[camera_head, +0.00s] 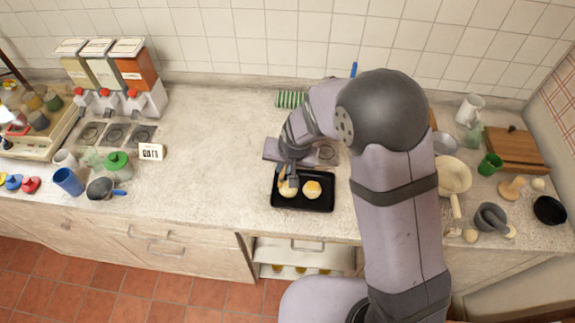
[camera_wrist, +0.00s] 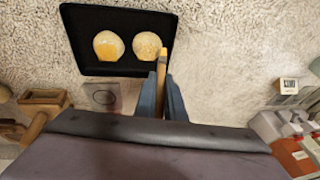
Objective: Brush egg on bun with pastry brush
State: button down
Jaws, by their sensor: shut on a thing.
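My gripper (camera_head: 291,181) is shut on the pastry brush, whose tan wooden body (camera_wrist: 162,62) shows between the two fingers (camera_wrist: 161,88) in the wrist view. A black tray (camera_head: 302,204) lies on the counter under my gripper and holds two round buns. The bun on the right in the head view (camera_head: 312,189) shows a yellow-orange patch; it is the left one in the wrist view (camera_wrist: 108,45). The other bun (camera_wrist: 147,46) is paler, and the brush end is at its edge. I cannot tell whether they touch. My gripper partly hides this bun (camera_head: 288,189) in the head view.
Dispensers (camera_head: 115,75) stand at the back left, with cups and a small sign (camera_head: 151,152) nearby. A green striped item (camera_head: 290,99) lies behind my arm. A pan (camera_head: 454,175), mortar (camera_head: 491,220) and green cup (camera_head: 490,164) crowd the right. The counter left of the tray is clear.

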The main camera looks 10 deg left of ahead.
jog(key=shift+d, duration=0.1)
jog(key=shift+d+b, duration=0.3)
jog(key=shift+d, duration=0.5)
jog(key=shift+a, duration=0.1)
jog(key=shift+a+p, duration=0.55)
jog(key=shift+a, duration=0.25)
jog(key=shift+d, duration=0.1)
jog(key=shift+d+f+b, duration=0.1)
jog(key=shift+d+b, duration=0.25)
jog(key=shift+d, duration=0.45)
